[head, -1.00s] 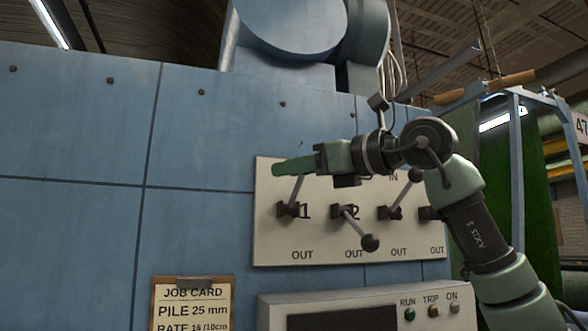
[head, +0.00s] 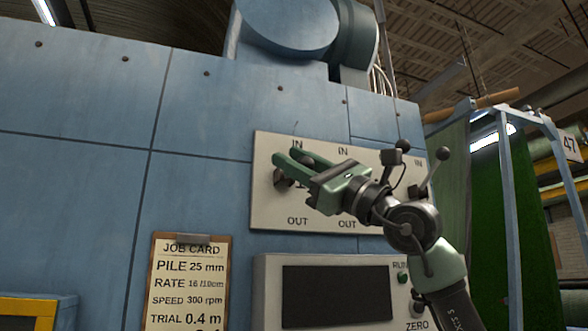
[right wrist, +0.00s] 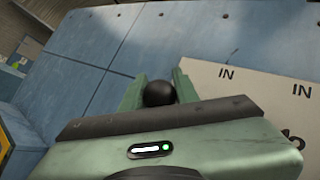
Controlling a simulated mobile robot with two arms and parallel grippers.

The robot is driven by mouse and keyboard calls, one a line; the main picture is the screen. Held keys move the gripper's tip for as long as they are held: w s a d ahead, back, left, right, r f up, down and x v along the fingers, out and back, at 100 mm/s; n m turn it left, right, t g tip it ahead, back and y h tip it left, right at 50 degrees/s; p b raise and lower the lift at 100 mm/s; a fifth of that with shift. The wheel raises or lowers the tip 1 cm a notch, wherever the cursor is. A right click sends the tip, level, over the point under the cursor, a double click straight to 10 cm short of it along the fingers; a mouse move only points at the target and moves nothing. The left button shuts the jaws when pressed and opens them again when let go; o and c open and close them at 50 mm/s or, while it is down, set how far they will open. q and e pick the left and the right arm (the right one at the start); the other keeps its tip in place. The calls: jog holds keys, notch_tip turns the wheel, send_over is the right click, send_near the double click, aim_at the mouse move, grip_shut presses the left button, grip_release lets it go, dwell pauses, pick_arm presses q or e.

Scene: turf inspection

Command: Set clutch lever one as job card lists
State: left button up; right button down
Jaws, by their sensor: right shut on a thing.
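My right gripper (head: 294,160) is shut on the lever's black knob, which shows between the fingers in the right wrist view (right wrist: 159,93). The job card (head: 190,270) hangs on a clipboard at lower left. It reads PILE 25 mm, RATE 16/10cm, SPEED 300 rpm, TRIAL 0.4 m; lower lines are cut off. My left gripper is out of view.
Two more lever knobs (head: 402,144) (head: 443,153) stick up at the right. A control box with a dark screen (head: 337,293) sits below the panel. A yellow-edged blue box (head: 35,308) is at lower left.

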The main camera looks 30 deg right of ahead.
jog(key=shift+n+y, duration=0.4)
jog(key=shift+w+f+b, duration=0.2)
jog(key=shift+f+b, duration=0.2)
jog(key=shift+f, duration=0.35)
jog(key=shift+w+f+b, duration=0.25)
jog(key=shift+f+b, duration=0.1)
jog(key=shift+f, duration=0.4)
jog(key=shift+w+f+b, duration=0.2)
jog(key=shift+f+b, duration=0.2)
jog(key=shift+f, duration=0.35)
jog(key=shift+w+f, duration=0.1)
jog(key=shift+f, duration=0.05)
jog(key=c, duration=1.1)
grip_release()
jog(key=shift+o, duration=0.2)
jog(key=shift+w, duration=0.1)
